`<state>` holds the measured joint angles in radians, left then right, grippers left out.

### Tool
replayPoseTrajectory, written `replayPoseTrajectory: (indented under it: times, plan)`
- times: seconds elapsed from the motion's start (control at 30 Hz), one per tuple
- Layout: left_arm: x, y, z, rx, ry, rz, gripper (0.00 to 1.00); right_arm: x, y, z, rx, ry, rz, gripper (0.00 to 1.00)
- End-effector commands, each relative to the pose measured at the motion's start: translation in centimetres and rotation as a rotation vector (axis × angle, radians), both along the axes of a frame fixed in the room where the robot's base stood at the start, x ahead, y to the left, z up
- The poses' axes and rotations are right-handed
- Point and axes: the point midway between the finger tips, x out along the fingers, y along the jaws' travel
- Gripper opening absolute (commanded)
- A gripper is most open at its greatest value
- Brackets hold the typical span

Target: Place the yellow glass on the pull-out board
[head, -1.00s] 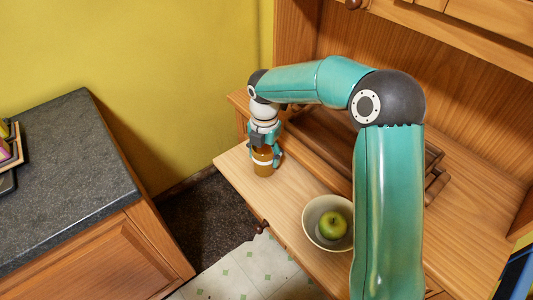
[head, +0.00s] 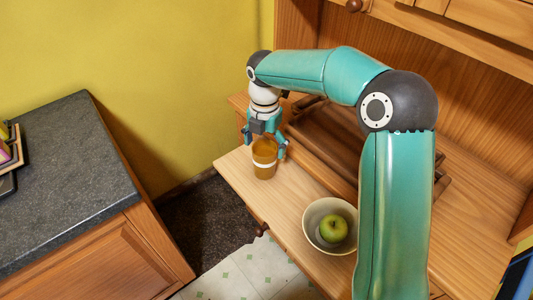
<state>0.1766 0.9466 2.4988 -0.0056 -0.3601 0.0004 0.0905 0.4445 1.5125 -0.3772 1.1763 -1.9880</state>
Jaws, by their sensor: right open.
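The yellow glass (head: 264,163), amber with a pale band, stands upright on the pull-out board (head: 237,174), near its far left end. My right gripper (head: 266,150) is open just above and behind the glass, with a teal finger to each side of its upper part. I cannot tell whether a finger still touches the glass. My left gripper is not in view.
A bowl (head: 311,212) with a green apple (head: 333,228) stands on the board, to the right of the glass. A wooden rack (head: 325,145) lies behind. A dark grey counter (head: 70,180) is at left, across a floor gap.

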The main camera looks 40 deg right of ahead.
Motion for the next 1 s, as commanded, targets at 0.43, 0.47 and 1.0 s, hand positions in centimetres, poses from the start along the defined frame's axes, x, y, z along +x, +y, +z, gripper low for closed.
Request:
replayPoseTrajectory:
  times: [0.43,0.47,1.0]
  plan:
    - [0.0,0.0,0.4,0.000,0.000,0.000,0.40,0.0,0.0,6.8,0.001,0.000,0.000,0.89]
    - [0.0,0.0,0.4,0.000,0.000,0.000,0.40,0.0,0.0,6.9,0.001,0.000,0.000,0.89]
    - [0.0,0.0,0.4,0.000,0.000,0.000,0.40,0.0,0.1,7.0,0.001,0.000,-0.001,0.89]
